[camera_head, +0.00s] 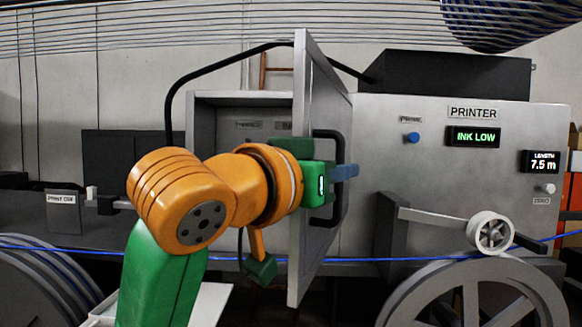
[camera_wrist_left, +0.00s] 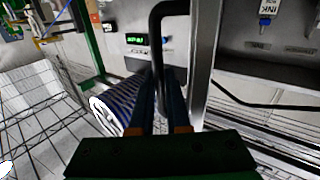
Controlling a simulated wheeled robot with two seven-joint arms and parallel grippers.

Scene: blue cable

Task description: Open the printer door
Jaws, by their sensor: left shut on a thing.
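The printer door (camera_head: 312,190) is a grey metal panel standing swung out from the printer housing (camera_head: 375,115) in the head view. A black bar handle (camera_head: 343,180) is on its right face. My left gripper (camera_head: 345,172) is shut on the door handle, its blue fingers around the bar. In the left wrist view the handle (camera_wrist_left: 157,45) runs up from between the fingers, beside the door edge (camera_wrist_left: 203,60). The open compartment (camera_head: 245,122) shows left of the door, partly hidden by the door and my left arm. My right gripper is not in view.
The printer panel shows an "INK LOW" display (camera_head: 473,137) and a blue knob (camera_head: 412,138). A white roller (camera_head: 491,233) and a large grey reel (camera_head: 475,295) stand at the lower right. A blue cable (camera_head: 400,259) runs across in front.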

